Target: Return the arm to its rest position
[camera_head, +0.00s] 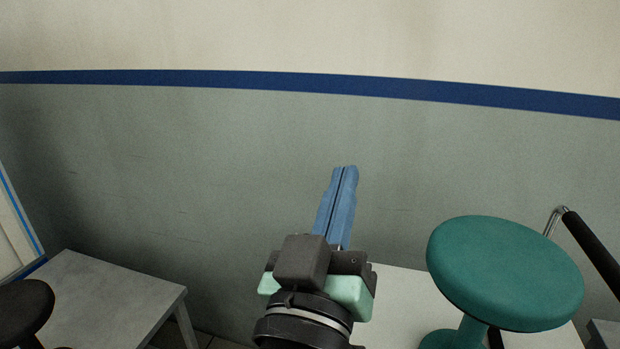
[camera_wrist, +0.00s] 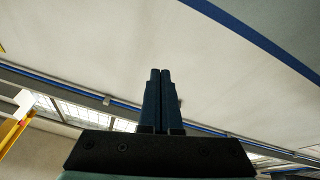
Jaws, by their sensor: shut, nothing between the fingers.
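My gripper (camera_head: 345,168) is raised in front of the wall in the head view, with its blue fingers pointing up. The fingers are together and hold nothing. In the wrist view, my gripper (camera_wrist: 160,71) also shows its two dark fingers side by side, with wall and ceiling behind them. The fingers touch nothing that I can see. Most of my arm below the wrist is out of view.
A green round stool (camera_head: 505,272) stands at the right, in front of a pale table (camera_head: 395,300). A black-and-chrome armrest (camera_head: 592,245) is at the far right. A grey table (camera_head: 95,295) and a dark round seat (camera_head: 22,308) are at lower left. The wall behind is bare.

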